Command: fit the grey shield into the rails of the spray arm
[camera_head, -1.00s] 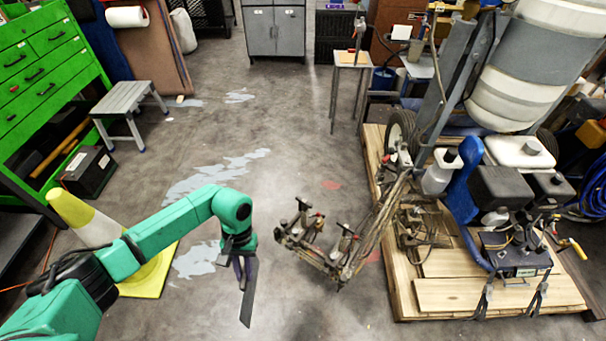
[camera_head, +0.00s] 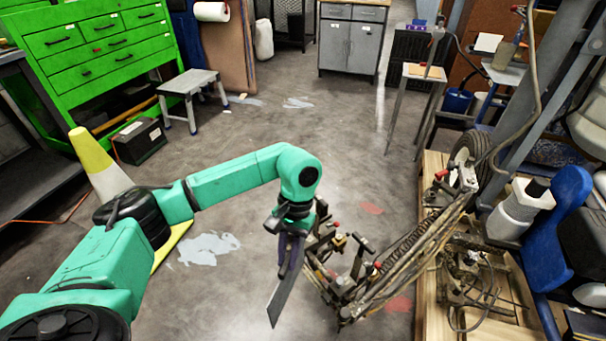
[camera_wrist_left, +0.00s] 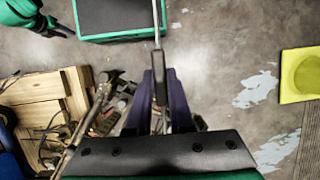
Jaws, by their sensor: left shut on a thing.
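My left gripper (camera_head: 292,240) is shut on the grey shield (camera_head: 283,296), a thin dark plate hanging down tilted below the fingers. In the left wrist view the shield (camera_wrist_left: 157,95) shows nearly edge-on between the two purple fingers. The spray arm (camera_head: 405,270) reaches out from the pallet towards the left. Its outer end, with several brackets (camera_head: 345,285), lies just right of the shield; I see no clear contact. The rails cannot be made out, and my gripper partly hides the near brackets. The spray arm (camera_wrist_left: 85,125) also shows left of the fingers in the wrist view.
A wooden pallet (camera_head: 432,180) carries the machine at the right. A yellow and white cone (camera_head: 100,165) stands left, behind my arm. A step stool (camera_head: 190,85) and green drawer cabinet (camera_head: 100,50) are farther back. The middle floor is clear.

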